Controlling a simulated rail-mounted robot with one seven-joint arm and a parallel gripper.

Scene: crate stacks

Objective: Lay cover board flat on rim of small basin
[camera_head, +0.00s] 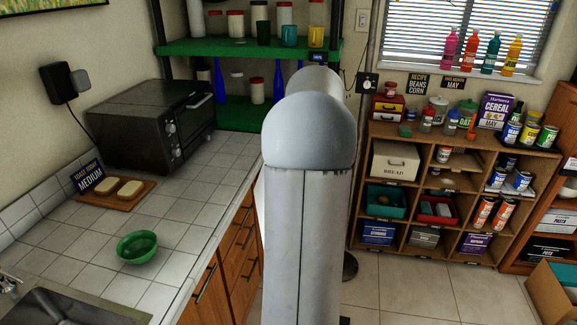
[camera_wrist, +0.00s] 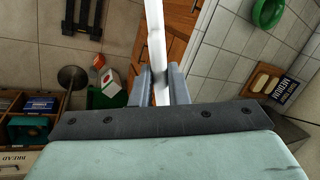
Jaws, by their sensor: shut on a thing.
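My gripper (camera_wrist: 161,78) shows in the wrist view, its two fingers shut on a thin white board (camera_wrist: 155,35) seen edge-on. The board runs from between the fingers to the top edge of the picture. A thin white sliver (camera_head: 258,195) beside my arm in the head view may be part of it. My gripper is hidden behind my arm there. A green round bowl (camera_head: 137,247), possibly the small basin, stands open on the tiled counter; it also shows at the top right of the wrist view (camera_wrist: 268,13), apart from the board.
A toaster oven (camera_head: 150,122) and a wooden board with bread (camera_head: 116,194) stand on the counter. A sink (camera_head: 62,308) is at the front left. A wooden shelf unit (camera_head: 458,158) with bins and cans stands right.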

